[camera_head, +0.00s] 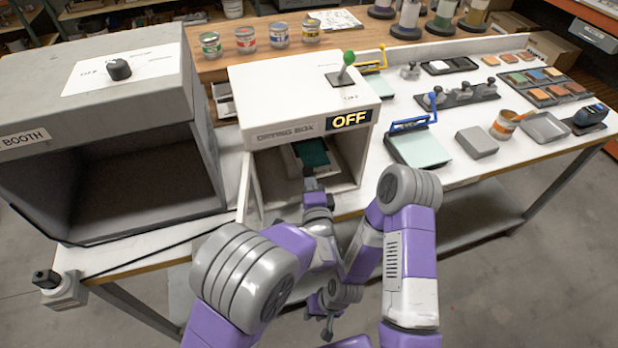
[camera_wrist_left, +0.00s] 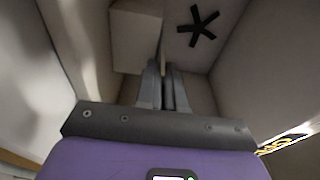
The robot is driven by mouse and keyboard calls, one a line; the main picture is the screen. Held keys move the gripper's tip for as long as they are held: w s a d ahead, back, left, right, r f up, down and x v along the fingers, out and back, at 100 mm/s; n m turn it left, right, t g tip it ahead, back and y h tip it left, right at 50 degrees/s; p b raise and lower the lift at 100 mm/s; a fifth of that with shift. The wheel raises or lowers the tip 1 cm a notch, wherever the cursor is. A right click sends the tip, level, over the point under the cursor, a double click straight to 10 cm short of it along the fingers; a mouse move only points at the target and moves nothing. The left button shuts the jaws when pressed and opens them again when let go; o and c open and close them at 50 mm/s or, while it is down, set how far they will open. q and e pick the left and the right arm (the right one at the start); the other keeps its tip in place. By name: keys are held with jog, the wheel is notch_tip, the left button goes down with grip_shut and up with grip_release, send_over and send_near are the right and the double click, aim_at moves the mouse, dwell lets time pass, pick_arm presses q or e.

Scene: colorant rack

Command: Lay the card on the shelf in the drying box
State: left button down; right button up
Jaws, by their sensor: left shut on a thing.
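The drying box (camera_head: 248,98) is white, with its front open and its display reading OFF. A dark green card (camera_head: 313,152) is inside the opening, above a pale shelf (camera_head: 290,160). My left gripper (camera_head: 310,176) reaches into the opening and is shut on the card's near edge. I cannot tell whether the card touches the shelf. In the left wrist view the closed fingers (camera_wrist_left: 162,88) point into the box, and the card is hard to make out there. My right gripper (camera_head: 329,325) hangs low in front of the table; its jaws are too small to read.
A grey booth (camera_head: 205,150) stands close left of the box. A blue-clipped board (camera_head: 420,148) lies to its right, with a grey block (camera_head: 477,141) beyond. Several paint tins (camera_head: 245,40) stand behind. In the wrist view the box walls are close around the fingers.

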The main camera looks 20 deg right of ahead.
pick_arm(q)
jog(key=shift+f, duration=0.15)
jog(key=c, duration=1.7)
grip_release()
jog(key=o, duration=0.5)
jog(key=shift+c, duration=0.2)
jog(key=shift+s+r, duration=0.15)
jog(key=shift+r, duration=0.1)
jog(key=s+a, duration=0.1)
jog(key=s, duration=1)
jog(key=shift+s+a+f, duration=0.15)
jog(key=shift+s+a, duration=0.05)
jog(key=shift+s, duration=0.1)
